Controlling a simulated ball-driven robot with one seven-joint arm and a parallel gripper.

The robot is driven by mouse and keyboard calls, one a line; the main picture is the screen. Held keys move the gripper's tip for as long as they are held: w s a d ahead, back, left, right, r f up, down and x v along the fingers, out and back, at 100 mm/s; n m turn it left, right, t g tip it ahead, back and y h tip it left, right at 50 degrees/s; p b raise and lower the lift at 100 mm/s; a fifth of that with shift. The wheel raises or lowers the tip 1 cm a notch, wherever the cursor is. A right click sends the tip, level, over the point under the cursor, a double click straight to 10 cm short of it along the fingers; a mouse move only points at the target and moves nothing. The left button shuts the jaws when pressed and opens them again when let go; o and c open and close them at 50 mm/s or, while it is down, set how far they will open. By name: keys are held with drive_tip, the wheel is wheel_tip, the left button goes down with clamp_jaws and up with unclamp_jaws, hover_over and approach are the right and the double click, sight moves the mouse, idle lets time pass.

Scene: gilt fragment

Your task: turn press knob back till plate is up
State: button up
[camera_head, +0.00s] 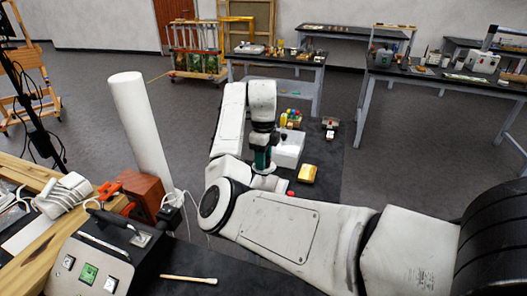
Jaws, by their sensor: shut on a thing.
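My gripper (263,157) points down at the end of my arm, over the dark bench top in the middle of the view. Its dark and green body shows below the white wrist. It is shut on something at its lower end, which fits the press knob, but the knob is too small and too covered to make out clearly. The press plate cannot be told apart here, as my arm links cover the area in front and to the left. A small gold block (307,173) lies on the bench just right of my gripper, apart from it.
A white box (290,148) stands close behind my gripper, with small coloured bottles (291,118) beyond it. A white roll (140,125) stands upright at left. A grey control box (92,262) and a thin brush (189,279) are at front left. Grey floor is clear right of the bench.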

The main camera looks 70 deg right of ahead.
drive_tip(key=n+p, duration=0.2)
drive_tip(key=n, duration=0.1)
drive_tip(key=n+p, duration=0.1)
drive_tip(key=shift+r+n, duration=0.25)
drive_tip(key=shift+n, duration=0.15)
drive_tip(key=n+p, duration=0.3)
drive_tip(key=n, duration=0.1)
drive_tip(key=shift+a, duration=0.1)
drive_tip(key=n+p, duration=0.1)
drive_tip(key=n, duration=0.4)
drive_tip(key=shift+f, duration=0.2)
drive_tip(key=n, duration=0.3)
drive_tip(key=shift+n, duration=0.3)
drive_tip(key=n, duration=0.4)
drive_tip(key=shift+s+n, duration=0.1)
drive_tip(key=shift+n, duration=0.2)
drive_tip(key=n, duration=0.9)
drive_tip(key=shift+n, duration=2.2)
